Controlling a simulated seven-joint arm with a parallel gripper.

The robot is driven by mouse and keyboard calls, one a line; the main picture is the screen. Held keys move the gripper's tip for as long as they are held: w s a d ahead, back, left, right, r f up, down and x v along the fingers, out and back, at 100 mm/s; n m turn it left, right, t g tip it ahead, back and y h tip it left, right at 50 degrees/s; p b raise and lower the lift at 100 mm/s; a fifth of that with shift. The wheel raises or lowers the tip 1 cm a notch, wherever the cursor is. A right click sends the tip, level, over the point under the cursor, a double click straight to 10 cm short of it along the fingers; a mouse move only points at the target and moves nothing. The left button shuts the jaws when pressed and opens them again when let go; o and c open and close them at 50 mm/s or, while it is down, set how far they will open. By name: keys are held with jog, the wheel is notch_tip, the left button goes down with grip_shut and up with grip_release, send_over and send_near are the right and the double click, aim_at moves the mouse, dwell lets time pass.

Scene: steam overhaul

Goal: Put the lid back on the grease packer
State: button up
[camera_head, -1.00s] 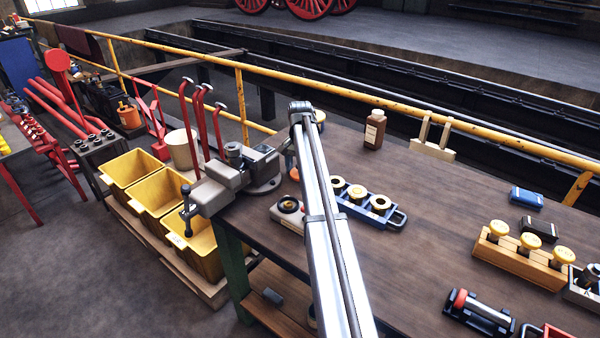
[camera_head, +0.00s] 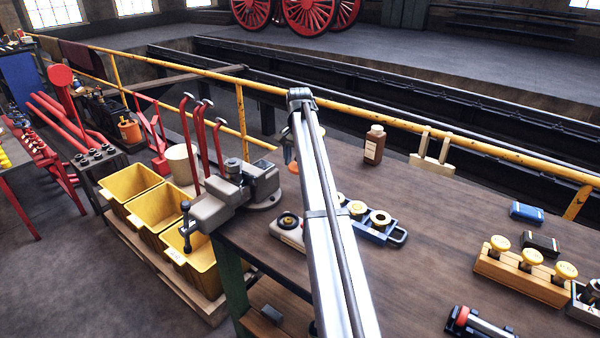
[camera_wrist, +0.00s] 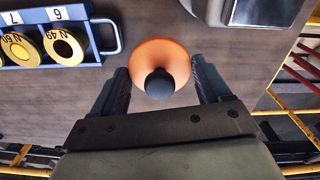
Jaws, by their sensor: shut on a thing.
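In the wrist view my gripper (camera_wrist: 160,88) has its two dark fingers on either side of an orange round piece with a black ball knob (camera_wrist: 163,58), which looks like the lid. The gripper is shut on it, over the bench top. In the head view a bit of orange (camera_head: 291,167) shows just left of my arm's far end; the fingers are hidden behind the arm. I cannot make out the grease packer's body for certain. An orange container (camera_head: 129,131) stands far left, beyond the bench.
The vice (camera_head: 235,193) stands at the bench's left corner. A pale block with a black ring (camera_head: 290,228) and a blue tray with brass rings (camera_head: 397,235) lie near my arm. A brown bottle (camera_head: 374,147) and a wooden rack (camera_head: 433,160) stand behind.

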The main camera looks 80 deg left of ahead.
jog(key=shift+s+d+r, duration=0.2)
jog(key=shift+s+r, duration=0.55)
jog(key=shift+r, duration=0.1)
jog(key=s+d+r, duration=0.2)
jog(key=s+d, duration=0.1)
jog(key=d, duration=0.2)
jog(key=n, duration=0.1)
send_near(288, 219)
jog(key=shift+f, duration=2.95)
jog(key=shift+f, duration=0.2)
jog(key=o, duration=1)
jog(key=shift+r, duration=0.15)
notch_tip(288, 219, up, 7)
